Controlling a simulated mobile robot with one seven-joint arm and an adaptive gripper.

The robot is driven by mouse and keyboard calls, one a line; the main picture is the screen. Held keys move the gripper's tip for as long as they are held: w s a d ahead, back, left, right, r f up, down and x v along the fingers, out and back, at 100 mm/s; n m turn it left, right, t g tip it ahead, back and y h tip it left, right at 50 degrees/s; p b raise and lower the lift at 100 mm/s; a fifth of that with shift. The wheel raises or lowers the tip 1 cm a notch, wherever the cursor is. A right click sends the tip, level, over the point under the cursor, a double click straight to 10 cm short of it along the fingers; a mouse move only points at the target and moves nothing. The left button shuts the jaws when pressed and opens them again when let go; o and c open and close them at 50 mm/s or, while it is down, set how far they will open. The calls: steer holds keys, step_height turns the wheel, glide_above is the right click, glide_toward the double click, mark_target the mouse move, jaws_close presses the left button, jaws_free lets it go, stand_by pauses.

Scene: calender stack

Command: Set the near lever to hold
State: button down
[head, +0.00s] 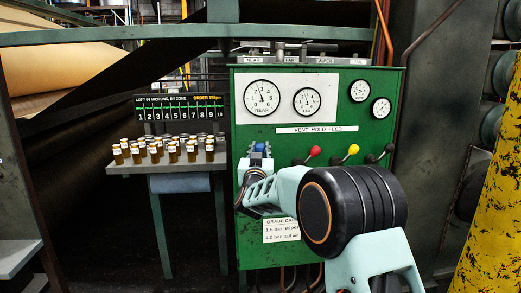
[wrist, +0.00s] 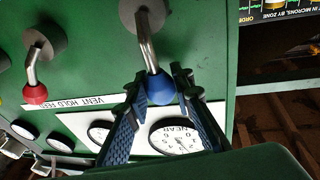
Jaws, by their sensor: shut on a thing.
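The near lever is a metal rod with a blue knob (head: 259,147) on the left of the green panel, below the NEAR gauge (head: 263,97). In the wrist view the blue knob (wrist: 160,91) sits between the two blue ribbed fingers of my gripper (wrist: 158,78), which is shut on it. The lever's rod (wrist: 147,50) runs from a round grey boss to the knob, slightly slanted. In the head view my gripper (head: 258,158) is at the knob, and my arm hides the lever's base. The VENT HOLD FEED strip (head: 317,129) lies above the other levers.
Red (head: 315,150), yellow (head: 353,149) and black (head: 389,148) knobbed levers stand to the right. A shelf (head: 185,165) with several amber jars is left of the panel. A yellow column (head: 490,200) is at far right.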

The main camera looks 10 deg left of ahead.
steer(key=c, duration=1.7)
jaws_free()
steer(key=shift+o, duration=0.2)
steer(key=shift+s, duration=0.15)
steer(key=s+d+f, duration=0.1)
steer(key=s+f, duration=0.1)
steer(key=s, duration=0.9)
steer(key=shift+s, duration=0.3)
